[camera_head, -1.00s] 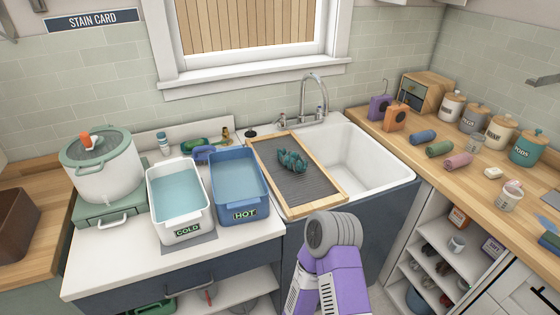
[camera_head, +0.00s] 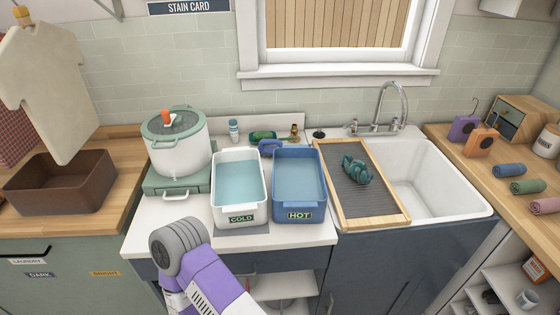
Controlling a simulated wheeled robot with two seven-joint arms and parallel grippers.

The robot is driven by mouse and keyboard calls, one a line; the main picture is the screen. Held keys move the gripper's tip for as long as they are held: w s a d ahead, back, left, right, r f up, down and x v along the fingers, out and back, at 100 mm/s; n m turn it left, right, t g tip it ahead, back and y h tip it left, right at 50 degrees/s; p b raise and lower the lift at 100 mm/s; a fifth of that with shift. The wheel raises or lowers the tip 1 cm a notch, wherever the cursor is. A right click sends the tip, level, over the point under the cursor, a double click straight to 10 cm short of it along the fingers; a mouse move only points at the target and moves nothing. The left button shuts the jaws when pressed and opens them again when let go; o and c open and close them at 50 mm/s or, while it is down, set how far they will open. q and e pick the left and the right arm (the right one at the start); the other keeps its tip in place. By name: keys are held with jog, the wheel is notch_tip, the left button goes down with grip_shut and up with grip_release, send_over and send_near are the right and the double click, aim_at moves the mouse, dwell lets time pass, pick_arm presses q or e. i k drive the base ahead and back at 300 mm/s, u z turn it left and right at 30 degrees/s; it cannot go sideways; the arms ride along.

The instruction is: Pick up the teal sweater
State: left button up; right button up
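The teal sweater (camera_head: 357,170) is a small crumpled bundle on the dark ridged washboard (camera_head: 365,197). The wood-framed board lies at the left side of the white sink. Nothing of mine touches the sweater. A purple arm link of mine with a rounded grey joint shows at the lower left of centre, in front of the counter, well apart from the sweater. No gripper fingers show in the view.
A white COLD tub (camera_head: 239,212) and a blue HOT tub (camera_head: 298,211), both with water, stand left of the board. The sink basin (camera_head: 428,190) looks empty. A lidded pot (camera_head: 180,150) stands further left, near a brown bin (camera_head: 60,195). A faucet (camera_head: 385,112) rises behind.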

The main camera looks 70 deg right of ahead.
aim_at(358, 170)
jog(key=u, duration=0.45)
jog(key=k, duration=1.65)
jog(key=z, duration=0.35)
